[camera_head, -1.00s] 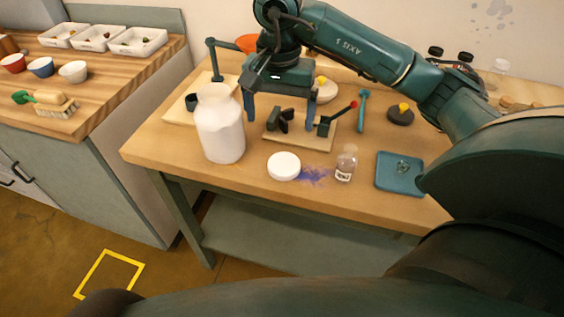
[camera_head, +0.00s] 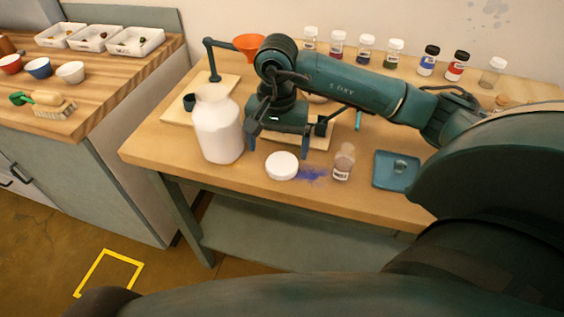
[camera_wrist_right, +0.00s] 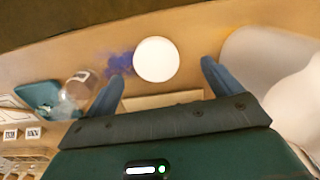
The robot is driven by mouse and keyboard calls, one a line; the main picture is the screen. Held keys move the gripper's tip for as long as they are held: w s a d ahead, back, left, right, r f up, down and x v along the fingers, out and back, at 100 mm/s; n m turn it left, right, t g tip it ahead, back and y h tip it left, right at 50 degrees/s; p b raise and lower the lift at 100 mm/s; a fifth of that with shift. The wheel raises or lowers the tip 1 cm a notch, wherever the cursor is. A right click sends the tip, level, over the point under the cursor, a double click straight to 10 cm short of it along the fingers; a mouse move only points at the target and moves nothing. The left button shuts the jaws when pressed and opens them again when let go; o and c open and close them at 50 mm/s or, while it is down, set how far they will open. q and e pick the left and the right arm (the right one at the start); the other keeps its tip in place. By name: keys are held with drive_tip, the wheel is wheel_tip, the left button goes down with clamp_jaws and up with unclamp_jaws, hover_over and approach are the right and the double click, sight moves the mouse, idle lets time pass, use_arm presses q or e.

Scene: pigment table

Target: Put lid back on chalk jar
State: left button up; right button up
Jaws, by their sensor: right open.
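The white chalk jar (camera_head: 219,130) stands upright and uncovered on the wooden table, left of my right gripper. The round white lid (camera_head: 282,166) lies flat near the table's front edge, to the right of the jar. My right gripper (camera_head: 278,150) is open and empty, pointing down just behind the lid. In the right wrist view the lid (camera_wrist_right: 156,59) shows just beyond the gap between the open fingertips (camera_wrist_right: 163,75), apart from both. The jar (camera_wrist_right: 280,62) shows close beside the right-hand finger there. My left gripper is not in view.
Blue powder (camera_head: 312,175) is spilled right of the lid. A small glass bottle (camera_head: 343,163) and a blue tray (camera_head: 396,171) stand farther right. An orange funnel (camera_head: 250,46) on a stand and several pigment jars are behind. My arm hides the table's middle.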

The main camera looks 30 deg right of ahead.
sight(282, 165)
drive_tip(key=f, duration=0.3)
drive_tip(key=f+p, duration=0.1)
drive_tip(key=f, duration=0.1)
drive_tip(key=shift+s+d, duration=0.2)
drive_tip(key=shift+d, duration=0.15)
drive_tip(key=c, duration=1)
